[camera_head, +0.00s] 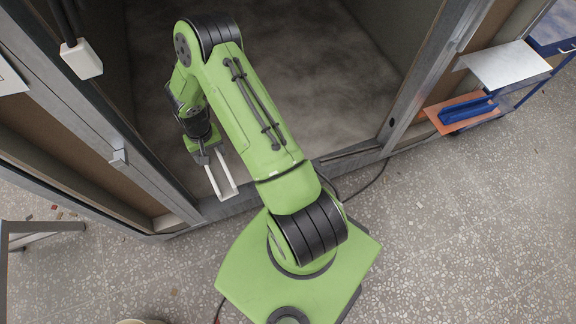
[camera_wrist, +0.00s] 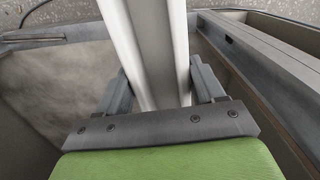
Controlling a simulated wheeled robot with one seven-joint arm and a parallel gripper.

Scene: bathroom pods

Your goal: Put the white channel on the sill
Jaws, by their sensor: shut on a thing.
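My gripper (camera_head: 211,160) is shut on the white channel (camera_head: 227,188), a long pale U-shaped profile, in the head view. In the wrist view the channel (camera_wrist: 148,45) runs from between the two jaws (camera_wrist: 158,85) out past the top edge. In the head view its far end points down the picture, near the sill (camera_head: 240,204), the grey metal strip along the bottom of the pod opening. I cannot tell whether the channel touches the sill. My arm hides the middle of the sill.
Metal posts (camera_head: 412,95) flank the pod opening, with a post and panels (camera_head: 95,125) on the left. A white box (camera_head: 81,59) hangs at upper left. A cart (camera_head: 505,65) with a blue item stands at right. The speckled floor (camera_head: 450,220) in front is mostly clear.

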